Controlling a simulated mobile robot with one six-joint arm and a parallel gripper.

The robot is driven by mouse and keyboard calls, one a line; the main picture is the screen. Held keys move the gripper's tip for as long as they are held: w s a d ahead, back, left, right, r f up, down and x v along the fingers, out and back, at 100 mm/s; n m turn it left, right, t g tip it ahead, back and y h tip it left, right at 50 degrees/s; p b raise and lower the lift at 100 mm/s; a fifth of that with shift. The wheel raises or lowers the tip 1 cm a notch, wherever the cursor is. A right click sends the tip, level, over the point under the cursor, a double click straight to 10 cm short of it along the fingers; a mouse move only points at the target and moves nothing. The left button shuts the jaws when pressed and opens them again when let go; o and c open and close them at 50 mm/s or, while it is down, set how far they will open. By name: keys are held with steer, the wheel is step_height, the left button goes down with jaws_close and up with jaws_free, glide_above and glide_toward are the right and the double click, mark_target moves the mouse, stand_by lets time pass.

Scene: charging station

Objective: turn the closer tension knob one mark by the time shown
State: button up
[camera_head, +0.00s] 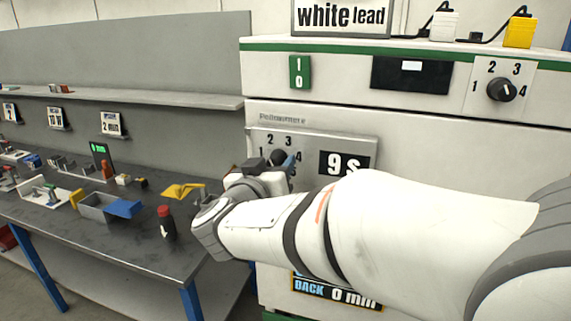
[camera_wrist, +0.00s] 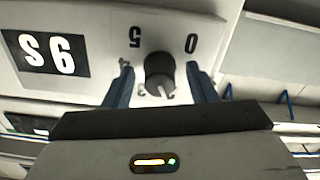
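A dark round knob (camera_wrist: 160,70) sits on a pale plate (camera_wrist: 100,30) in the wrist view, with the marks 5 and 0 upside down beside it. In the head view the knob (camera_head: 278,157) is partly hidden by my gripper (camera_head: 284,168); marks 1, 2, 3 and 4 show around it. A black sign reading "9 s" (camera_head: 344,163) is right of it. My gripper (camera_wrist: 159,78) is open, with one blue finger on each side of the knob and gaps visible between. I cannot tell which mark the knob points to.
Another black knob (camera_head: 502,89) with marks 1 to 4 is at the machine's upper right. A green switch (camera_head: 299,72) and dark display (camera_head: 411,74) are left of it. A grey bench (camera_head: 60,215) with tools and a red-capped bottle (camera_head: 166,223) stands left. My arm covers the machine's lower front.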

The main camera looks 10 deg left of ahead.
steer(key=shift+d, duration=0.1)
steer(key=c, duration=1)
steer(key=shift+o, duration=0.2)
steer(key=shift+m+b, duration=0.35)
steer(key=shift+m, duration=0.05)
steer(key=m+b, duration=0.1)
steer(key=m, duration=0.1)
steer(key=m+b, duration=0.2)
steer(key=shift+f+m, duration=0.2)
steer(key=shift+m, duration=0.2)
steer(key=shift+r+m+b, duration=0.15)
steer(key=shift+m+b, duration=1.7)
steer(key=shift+m, duration=0.65)
steer(key=o, duration=1)
